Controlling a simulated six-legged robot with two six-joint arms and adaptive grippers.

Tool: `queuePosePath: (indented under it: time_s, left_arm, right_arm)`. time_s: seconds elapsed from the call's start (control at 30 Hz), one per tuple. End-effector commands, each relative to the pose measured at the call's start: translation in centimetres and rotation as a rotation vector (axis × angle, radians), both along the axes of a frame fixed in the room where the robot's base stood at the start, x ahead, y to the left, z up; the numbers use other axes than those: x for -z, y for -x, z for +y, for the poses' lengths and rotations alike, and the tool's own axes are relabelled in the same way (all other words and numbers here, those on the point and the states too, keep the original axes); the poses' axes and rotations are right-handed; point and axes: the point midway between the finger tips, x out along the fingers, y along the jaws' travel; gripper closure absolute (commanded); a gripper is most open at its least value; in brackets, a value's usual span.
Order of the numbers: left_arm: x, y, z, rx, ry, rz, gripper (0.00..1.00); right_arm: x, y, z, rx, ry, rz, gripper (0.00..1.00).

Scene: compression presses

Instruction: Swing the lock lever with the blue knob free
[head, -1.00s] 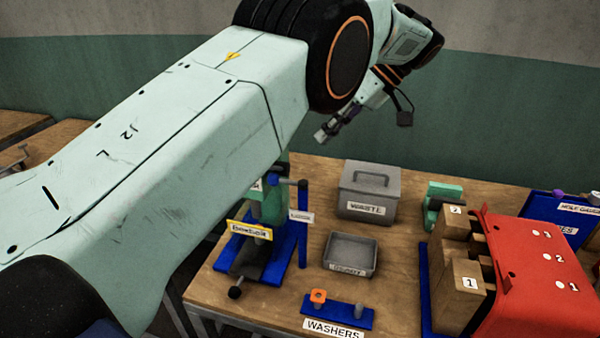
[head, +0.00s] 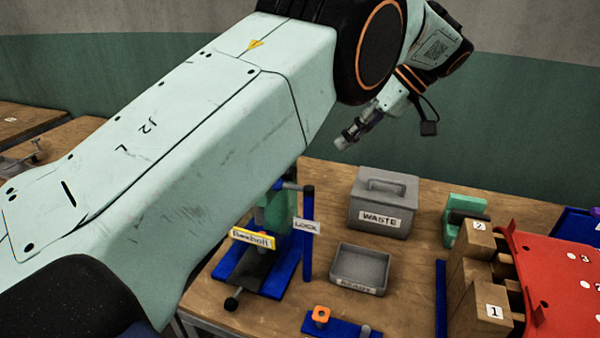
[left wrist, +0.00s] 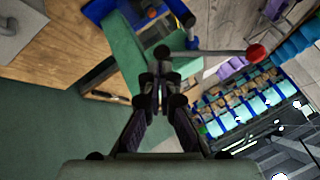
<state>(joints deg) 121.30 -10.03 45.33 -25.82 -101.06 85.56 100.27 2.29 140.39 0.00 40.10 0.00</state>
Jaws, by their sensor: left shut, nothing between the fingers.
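The green press (head: 275,212) on its blue base stands at the left of the bench, partly hidden by my left arm. A dark blue post (head: 308,250) with a LOCK label (head: 306,227) stands beside it. A short grey bar (head: 292,187) reaches the post's top; its other end is hidden, and I cannot clearly make out the blue knob. My left gripper (head: 348,137) is shut and empty, above and behind the press. In the left wrist view its fingers (left wrist: 160,83) are together over the green press body (left wrist: 125,45), near a grey lever with a red knob (left wrist: 256,52). My right gripper is not in view.
A grey WASTE bin (head: 382,203) and a small grey tray (head: 360,270) stand right of the press. A blue washer stand (head: 343,327) is at the front. A red panel (head: 560,265) and wooden blocks are at the right.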

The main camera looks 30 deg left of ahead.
Motion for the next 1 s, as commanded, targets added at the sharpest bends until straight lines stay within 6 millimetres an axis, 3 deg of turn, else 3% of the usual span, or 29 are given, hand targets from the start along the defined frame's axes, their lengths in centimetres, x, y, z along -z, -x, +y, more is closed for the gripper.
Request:
queuePosePath:
  time_s: [0.27, 0.7, 1.0]
  left_arm:
    - [2.2, 0.8, 1.6, -0.002, 0.001, 0.003, 1.00]
    - [7.6, 3.1, 5.7, -0.001, 0.002, 0.002, 1.00]
    - [6.8, 5.6, 6.5, 0.000, 0.000, 0.000, 1.00]
  right_arm:
    - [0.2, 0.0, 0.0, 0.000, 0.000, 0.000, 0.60]
    - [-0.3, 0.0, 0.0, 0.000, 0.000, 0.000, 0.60]
    - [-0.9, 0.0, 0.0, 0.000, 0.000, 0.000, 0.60]
